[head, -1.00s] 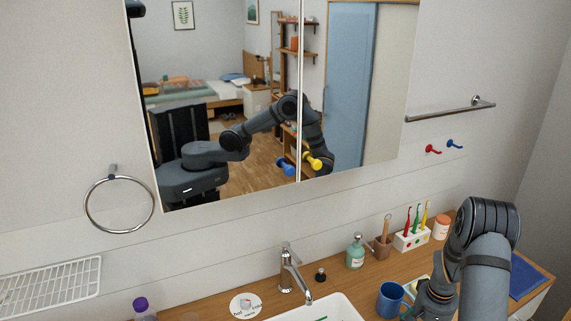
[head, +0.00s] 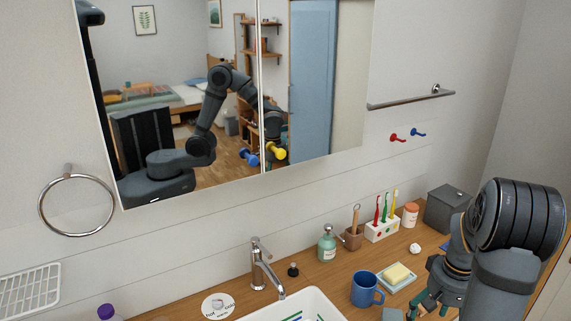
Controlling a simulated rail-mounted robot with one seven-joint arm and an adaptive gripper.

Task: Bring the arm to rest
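My arm stands at the right of the head view, its dark grey joint large in front of the counter. My gripper (head: 428,304) points down at the lower edge, low over the counter to the right of the blue mug (head: 364,289). Its fingertips are partly cut off by the frame, so I cannot tell whether it is open or holds anything. The mirror (head: 235,165) shows my arm bent with its elbow raised; the reflected gripper is too small to read.
A soap dish (head: 399,285) with yellow soap lies close to my gripper. A grey box (head: 446,206), toothbrush holder (head: 382,231), orange-white jar (head: 410,214) and green soap bottle (head: 327,244) stand along the wall. The sink (head: 310,300) and tap (head: 262,268) are left of the mug.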

